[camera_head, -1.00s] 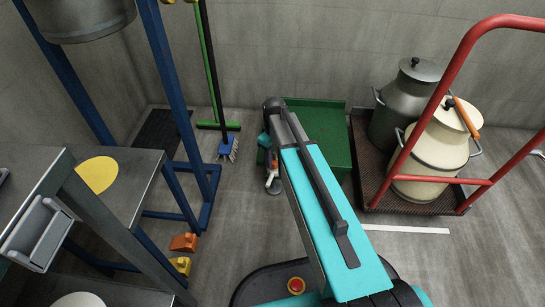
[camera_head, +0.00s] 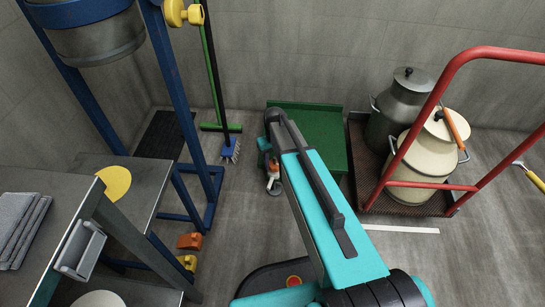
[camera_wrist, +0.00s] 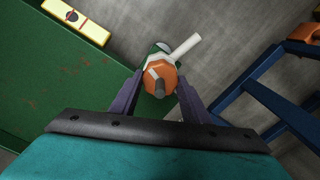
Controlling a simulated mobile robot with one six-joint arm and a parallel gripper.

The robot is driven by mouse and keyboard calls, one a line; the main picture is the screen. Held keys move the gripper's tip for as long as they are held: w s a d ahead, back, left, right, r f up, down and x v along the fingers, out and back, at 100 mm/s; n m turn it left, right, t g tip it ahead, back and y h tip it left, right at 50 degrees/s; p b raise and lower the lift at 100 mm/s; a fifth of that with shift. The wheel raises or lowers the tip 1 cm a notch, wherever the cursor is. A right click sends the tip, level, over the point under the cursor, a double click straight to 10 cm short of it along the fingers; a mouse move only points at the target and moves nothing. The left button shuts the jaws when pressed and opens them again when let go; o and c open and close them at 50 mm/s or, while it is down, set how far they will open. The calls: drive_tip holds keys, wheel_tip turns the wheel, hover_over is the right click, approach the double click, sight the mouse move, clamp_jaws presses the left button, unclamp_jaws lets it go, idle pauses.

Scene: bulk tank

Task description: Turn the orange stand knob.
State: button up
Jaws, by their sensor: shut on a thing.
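The orange stand knob (camera_wrist: 162,76) is a faceted piece in the middle of the wrist view, with a grey stub at its centre and a pale bar sticking out to the upper right. My gripper (camera_wrist: 159,90) has its two dark fingers on either side of the knob, closed on it. In the head view the knob (camera_head: 272,181) shows only as a small orange and white patch below the end of my arm. My arm hides most of my gripper there.
A green platform (camera_head: 317,145) stands close beside the knob. A yellow level (camera_wrist: 75,20) shows in the wrist view. A blue frame (camera_head: 168,85) with a steel tank (camera_head: 95,45) is at left. A red-railed trolley (camera_head: 408,208) with two cans is at right. Grey floor lies between.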

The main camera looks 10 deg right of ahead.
drive_tip(key=m+p, duration=0.4)
drive_tip(key=shift+r+p, duration=0.2)
drive_tip(key=shift+p, duration=0.2)
drive_tip(key=m+p, duration=0.2)
drive_tip(key=m, duration=0.1)
drive_tip(key=shift+f, duration=0.1)
drive_tip(key=shift+f+m+p, duration=0.1)
drive_tip(key=shift+m+p, duration=0.4)
drive_tip(key=shift+m, duration=0.1)
drive_tip(key=shift+a, duration=0.15)
drive_tip(key=o, duration=1)
drive_tip(key=shift+o, duration=0.2)
